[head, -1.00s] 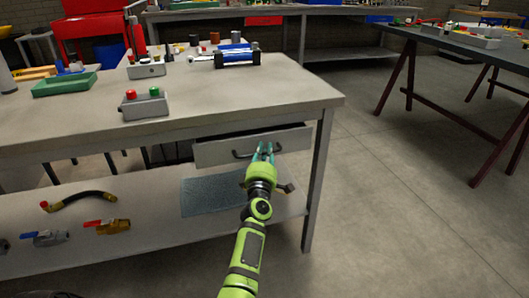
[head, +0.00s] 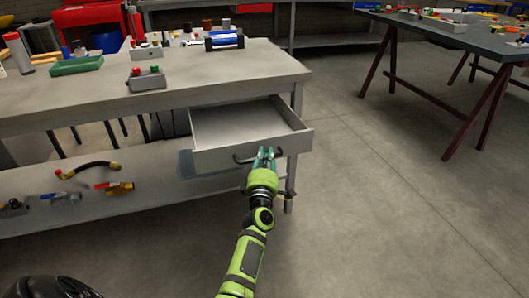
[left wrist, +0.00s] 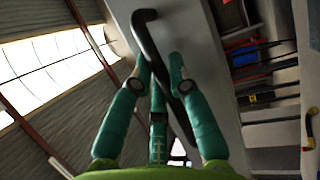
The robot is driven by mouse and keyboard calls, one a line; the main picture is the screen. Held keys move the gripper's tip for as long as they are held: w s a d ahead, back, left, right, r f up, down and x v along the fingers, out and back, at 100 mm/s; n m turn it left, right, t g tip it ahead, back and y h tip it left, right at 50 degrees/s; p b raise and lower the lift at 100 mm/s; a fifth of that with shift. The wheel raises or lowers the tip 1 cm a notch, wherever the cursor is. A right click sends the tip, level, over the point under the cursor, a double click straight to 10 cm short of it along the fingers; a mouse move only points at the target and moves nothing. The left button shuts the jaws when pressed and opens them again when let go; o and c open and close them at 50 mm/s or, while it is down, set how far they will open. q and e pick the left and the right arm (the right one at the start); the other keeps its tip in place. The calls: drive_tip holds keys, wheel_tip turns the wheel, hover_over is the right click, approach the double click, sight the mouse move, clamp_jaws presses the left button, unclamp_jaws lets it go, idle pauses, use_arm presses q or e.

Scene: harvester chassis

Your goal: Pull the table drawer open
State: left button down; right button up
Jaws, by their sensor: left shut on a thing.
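The table drawer (head: 215,161) is grey and stands well out from the table (head: 60,113), and its inside looks empty. Its dark bar handle (head: 240,160) is on the front face. My left gripper (head: 265,154) is at the handle's right part, its teal fingers around the bar. In the left wrist view the left gripper (left wrist: 160,75) is shut on the dark handle (left wrist: 165,65), which runs between the fingers. My right gripper is not in view.
A grey control box (head: 146,79), a green tray (head: 76,65) and a blue cylinder part (head: 224,40) are on the tabletop. Valves and a hose (head: 87,169) lie on the lower shelf. The floor (head: 390,200) to the right is clear.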

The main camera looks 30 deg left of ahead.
use_arm(q)
drive_tip(key=shift+s+d, duration=0.2)
drive_tip(key=shift+d, duration=0.05)
drive_tip(key=c, duration=1.4)
unclamp_jaws()
